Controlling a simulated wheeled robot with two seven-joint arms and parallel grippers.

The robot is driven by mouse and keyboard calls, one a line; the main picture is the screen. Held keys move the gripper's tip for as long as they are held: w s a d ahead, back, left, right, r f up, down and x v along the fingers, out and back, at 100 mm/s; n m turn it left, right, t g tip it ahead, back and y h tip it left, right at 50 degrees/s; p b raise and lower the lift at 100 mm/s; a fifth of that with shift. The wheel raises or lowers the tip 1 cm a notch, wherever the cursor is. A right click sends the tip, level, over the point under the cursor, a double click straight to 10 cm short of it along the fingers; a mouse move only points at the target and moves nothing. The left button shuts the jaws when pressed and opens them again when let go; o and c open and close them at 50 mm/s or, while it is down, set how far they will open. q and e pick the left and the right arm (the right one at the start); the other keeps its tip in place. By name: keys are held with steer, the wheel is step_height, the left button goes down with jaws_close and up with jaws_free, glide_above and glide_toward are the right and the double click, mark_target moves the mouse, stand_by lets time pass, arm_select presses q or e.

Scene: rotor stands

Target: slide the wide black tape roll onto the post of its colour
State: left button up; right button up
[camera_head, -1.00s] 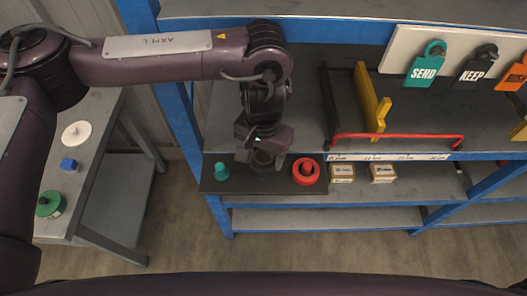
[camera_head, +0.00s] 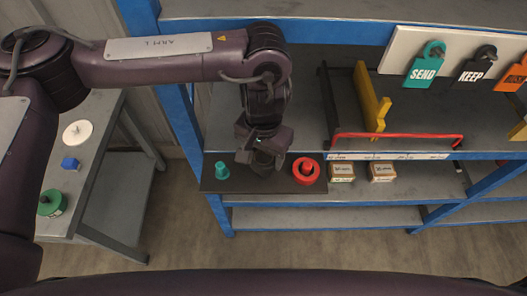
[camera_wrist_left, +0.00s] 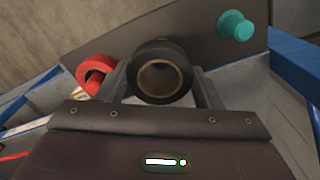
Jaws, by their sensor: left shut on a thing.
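The wide black tape roll (camera_wrist_left: 160,48), with a tan core, sits between the two fingers of my left gripper (camera_wrist_left: 160,82), which is shut on it. In the head view my left gripper (camera_head: 263,160) is over the middle of a dark board (camera_head: 238,184), between a teal post (camera_head: 222,171) and a red roll (camera_head: 306,171). The roll is mostly hidden there by the fingers. No black post shows; I cannot tell whether the roll is around one. My right gripper is out of view.
The board lies on a blue-framed shelf. Small boxes (camera_head: 342,172) stand to its right, and a red bar (camera_head: 400,136) and yellow part (camera_head: 372,100) are behind.

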arm_select(q)
steer(key=shift+f, duration=0.25)
steer(key=shift+f, duration=0.25)
steer(key=shift+f, duration=0.25)
stand_by(0.3)
steer(key=shift+f+b, duration=0.35)
stand_by(0.4)
steer(key=shift+f, duration=0.45)
